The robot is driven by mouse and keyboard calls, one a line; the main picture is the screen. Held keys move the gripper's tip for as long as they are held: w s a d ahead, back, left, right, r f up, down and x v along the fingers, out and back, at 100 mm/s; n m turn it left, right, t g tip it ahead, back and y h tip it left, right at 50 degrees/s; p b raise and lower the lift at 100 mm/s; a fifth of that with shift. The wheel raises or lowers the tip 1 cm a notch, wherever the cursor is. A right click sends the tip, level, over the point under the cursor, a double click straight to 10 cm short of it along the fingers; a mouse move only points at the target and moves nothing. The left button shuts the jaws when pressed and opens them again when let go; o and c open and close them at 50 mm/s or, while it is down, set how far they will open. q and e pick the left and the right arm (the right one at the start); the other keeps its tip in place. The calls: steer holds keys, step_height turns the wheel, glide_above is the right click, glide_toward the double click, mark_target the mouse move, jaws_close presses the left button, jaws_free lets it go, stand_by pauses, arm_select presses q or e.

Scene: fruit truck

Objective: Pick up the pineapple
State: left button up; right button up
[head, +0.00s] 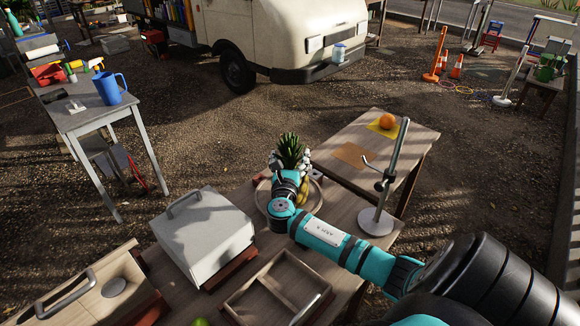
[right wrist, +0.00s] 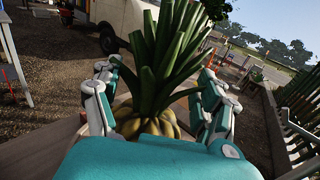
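The pineapple (head: 291,148) stands upright on the wooden table, its green leaves pointing up. In the right wrist view its leaves and yellow-brown body (right wrist: 148,120) are straight ahead. My right gripper (head: 289,166) is at the pineapple, with one finger on each side of it. In the right wrist view the fingers (right wrist: 160,72) are spread wide, and a gap shows between the right-hand finger and the fruit. The gripper hides much of the pineapple's lower body in the head view. My left gripper is not in view.
A round tray (head: 262,197) lies around the pineapple's base. A grey-white lidded box (head: 205,232) stands left, a divided wooden tray (head: 262,296) in front. A metal stand (head: 376,221) rises close right of my arm. An orange (head: 387,121) sits on the table behind.

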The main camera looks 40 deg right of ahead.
jaws_close()
steer(key=shift+w+d+r, duration=0.1)
steer(key=shift+w+r, duration=0.05)
steer(key=shift+r, duration=0.05)
steer(key=shift+r, duration=0.1)
